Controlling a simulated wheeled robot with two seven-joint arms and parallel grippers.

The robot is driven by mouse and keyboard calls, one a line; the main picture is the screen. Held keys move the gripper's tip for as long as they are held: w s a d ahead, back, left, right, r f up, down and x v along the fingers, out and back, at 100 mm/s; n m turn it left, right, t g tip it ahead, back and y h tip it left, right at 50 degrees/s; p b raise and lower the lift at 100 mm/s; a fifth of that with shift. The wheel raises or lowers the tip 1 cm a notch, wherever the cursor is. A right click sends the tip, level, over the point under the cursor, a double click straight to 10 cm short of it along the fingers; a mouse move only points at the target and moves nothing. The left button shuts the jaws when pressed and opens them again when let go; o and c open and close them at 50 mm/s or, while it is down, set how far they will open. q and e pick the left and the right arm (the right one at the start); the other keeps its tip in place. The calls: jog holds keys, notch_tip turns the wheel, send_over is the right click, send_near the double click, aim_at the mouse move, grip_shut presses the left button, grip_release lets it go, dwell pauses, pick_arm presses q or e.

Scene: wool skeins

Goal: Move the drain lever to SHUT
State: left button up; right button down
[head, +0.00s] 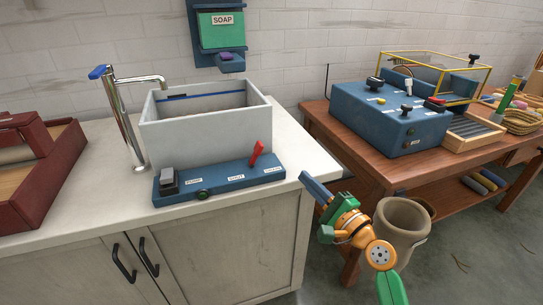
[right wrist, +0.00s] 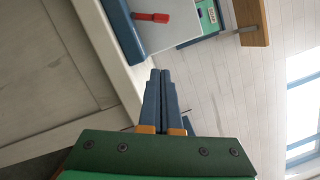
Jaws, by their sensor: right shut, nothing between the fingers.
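The red drain lever (head: 256,153) stands up from the right part of a blue control panel (head: 218,184) in front of the basin, leaning up and to the right. White labels line the panel's front; the middle one seems to read SHUT and sits left of the lever. My right gripper (head: 313,186) is shut and empty, beside the counter's right edge, to the right of the lever and apart from it. In the right wrist view its fingertips (right wrist: 161,74) are together, with the red lever (right wrist: 150,17) beyond them. My left gripper is not in view.
A grey-white basin (head: 205,137) stands behind the panel, with a chrome tap (head: 128,130) to its left. The panel also carries a dark switch (head: 168,180) and a green button (head: 203,195). A maroon box (head: 55,170) is at far left. A wooden bench (head: 350,160) stands right.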

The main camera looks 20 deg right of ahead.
aim_at(256, 154)
jog(key=b+x, duration=0.1)
jog(key=x, duration=0.9)
jog(key=shift+w+f, duration=0.1)
jog(key=a+r+p, duration=0.2)
jog(key=a+p, duration=0.1)
jog(key=shift+s+a, duration=0.1)
jog(key=shift+s, duration=0.15)
jog(key=shift+a, duration=0.15)
jog(key=shift+f, duration=0.1)
jog(key=shift+a+r+n+p, duration=0.1)
jog(key=shift+r+n+p, duration=0.1)
jog(key=shift+n+p, duration=0.25)
